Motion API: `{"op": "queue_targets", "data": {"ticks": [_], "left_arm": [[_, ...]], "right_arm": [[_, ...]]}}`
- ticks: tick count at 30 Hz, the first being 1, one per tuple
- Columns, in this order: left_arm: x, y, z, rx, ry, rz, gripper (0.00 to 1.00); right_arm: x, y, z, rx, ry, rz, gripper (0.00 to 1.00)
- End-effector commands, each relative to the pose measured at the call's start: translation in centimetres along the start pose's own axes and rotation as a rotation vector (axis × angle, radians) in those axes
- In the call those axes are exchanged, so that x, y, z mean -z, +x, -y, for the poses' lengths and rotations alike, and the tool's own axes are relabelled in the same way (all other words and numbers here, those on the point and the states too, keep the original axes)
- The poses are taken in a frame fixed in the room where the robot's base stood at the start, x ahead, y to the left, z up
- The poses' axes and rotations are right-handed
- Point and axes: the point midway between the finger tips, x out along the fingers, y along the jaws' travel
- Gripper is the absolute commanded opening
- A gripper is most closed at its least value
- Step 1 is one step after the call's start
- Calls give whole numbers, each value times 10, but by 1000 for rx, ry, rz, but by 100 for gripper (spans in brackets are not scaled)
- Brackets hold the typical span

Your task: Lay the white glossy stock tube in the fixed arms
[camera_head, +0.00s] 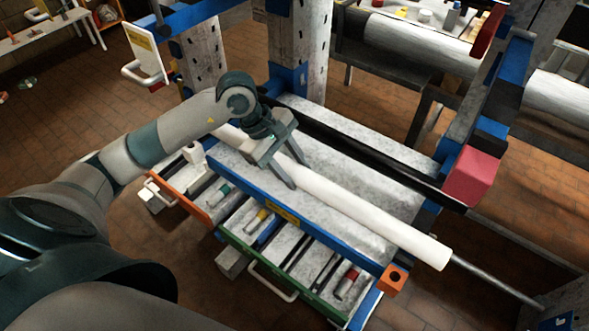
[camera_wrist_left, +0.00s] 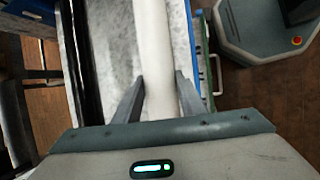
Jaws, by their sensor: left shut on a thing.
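The white glossy stock tube (camera_head: 370,215) runs diagonally over the grey top of a blue-edged bench, its near end at the lower right. My left gripper (camera_head: 290,164) is shut on the tube, with one finger on either side of it. In the left wrist view the tube (camera_wrist_left: 152,40) passes between the fingers of the gripper (camera_wrist_left: 160,95). Whether the tube touches the bench top cannot be told. Blue arms stand at the right (camera_head: 506,85) and upper left (camera_head: 190,17); I cannot tell if these are the fixed arms. My right gripper is not in view.
The grey bench top (camera_head: 375,180) is bare beside a black bar (camera_head: 350,145). A red block (camera_head: 470,176) sits at the right corner. Open drawers (camera_head: 300,262) with small tools stick out in front. A thin metal rod (camera_head: 497,280) lies in line with the tube's near end.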

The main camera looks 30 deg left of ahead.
Motion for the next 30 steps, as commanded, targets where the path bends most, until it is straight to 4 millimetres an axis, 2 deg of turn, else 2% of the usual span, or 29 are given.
{"op": "queue_targets", "data": {"ticks": [4, 5, 7, 8, 20, 26, 30], "left_arm": [[0, -1, -1, -2, 1, 0, 0], [0, -1, -1, -2, 1, 0, 39], [0, -1, -1, -2, 0, 0, 56], [0, -1, -1, -2, 0, 0, 59], [1, -2, 0, 0, 0, -1, 59], [2, -18, -1, -2, -1, -3, 59], [2, -39, -1, -4, 1, -3, 59]], "right_arm": [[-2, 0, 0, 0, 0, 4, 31], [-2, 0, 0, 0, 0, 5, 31], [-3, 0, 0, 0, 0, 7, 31], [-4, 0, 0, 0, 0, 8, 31], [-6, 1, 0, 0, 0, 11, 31], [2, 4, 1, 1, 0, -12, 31], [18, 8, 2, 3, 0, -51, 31]]}}
